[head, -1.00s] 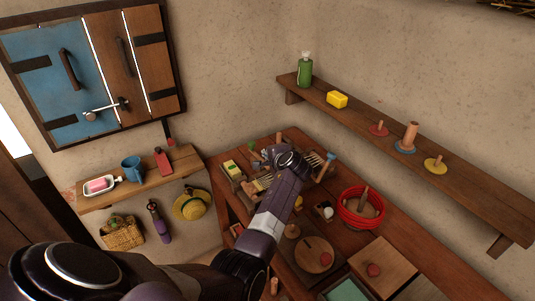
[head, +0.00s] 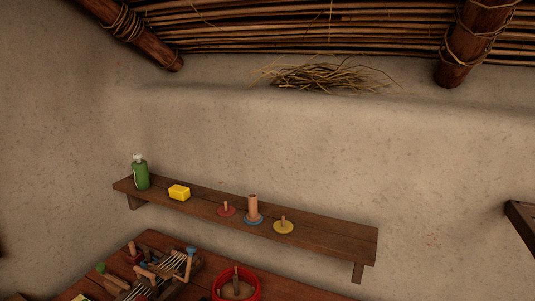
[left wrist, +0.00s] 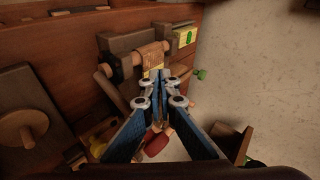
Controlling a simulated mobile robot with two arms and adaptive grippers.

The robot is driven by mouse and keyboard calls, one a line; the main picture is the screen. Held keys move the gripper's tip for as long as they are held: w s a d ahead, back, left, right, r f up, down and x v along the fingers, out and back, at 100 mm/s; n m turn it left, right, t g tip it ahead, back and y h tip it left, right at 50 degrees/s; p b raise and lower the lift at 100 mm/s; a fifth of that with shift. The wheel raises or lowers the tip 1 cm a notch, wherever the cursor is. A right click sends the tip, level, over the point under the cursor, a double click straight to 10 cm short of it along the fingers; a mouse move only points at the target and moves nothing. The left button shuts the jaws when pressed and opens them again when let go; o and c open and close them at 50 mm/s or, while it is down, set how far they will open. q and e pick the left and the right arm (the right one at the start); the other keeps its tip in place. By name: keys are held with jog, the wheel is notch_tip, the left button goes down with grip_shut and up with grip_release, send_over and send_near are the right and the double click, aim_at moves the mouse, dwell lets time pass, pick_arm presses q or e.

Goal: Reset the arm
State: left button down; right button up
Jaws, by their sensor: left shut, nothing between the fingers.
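My left gripper (left wrist: 162,78) shows in the left wrist view with its blue fingers brought together and nothing between the tips. It hangs over the cluttered wooden table (left wrist: 52,58), above small wooden parts and a red piece (left wrist: 156,144). I cannot tell whether it touches any of them. My left arm is out of the head view. My right gripper is in neither view.
Below, a red basket (head: 221,289) and a wooden rack (head: 186,270) stand on the table. Straw (head: 325,77) lies on a high ledge.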

pick_arm(q)
jog(key=s+d+f+n+g+h, duration=0.1)
jog(key=s+d+h, duration=0.2)
jog(key=s+d, duration=0.65)
jog(key=s+d+n+g+h, duration=0.1)
jog(key=s+d+h, duration=0.35)
jog(key=s, duration=0.75)
jog(key=s+d+f+n+g+h, duration=0.1)
jog(key=s+d, duration=0.8)
jog(key=s, duration=0.2)
notch_tip(320, 180, down, 29)
jog(key=g+b, duration=0.1)
jog(key=b, duration=0.3)
jog(key=s+a+f+g+b, duration=0.1)
jog(key=s+a+f+b, duration=0.2)
jog(key=s+f, duration=1.5)
notch_tip(320, 180, down, 3)
jog(key=shift+s+m+b, duration=0.15)
jog(key=shift+m+b, duration=0.15)
jog(key=shift+m, duration=0.1)
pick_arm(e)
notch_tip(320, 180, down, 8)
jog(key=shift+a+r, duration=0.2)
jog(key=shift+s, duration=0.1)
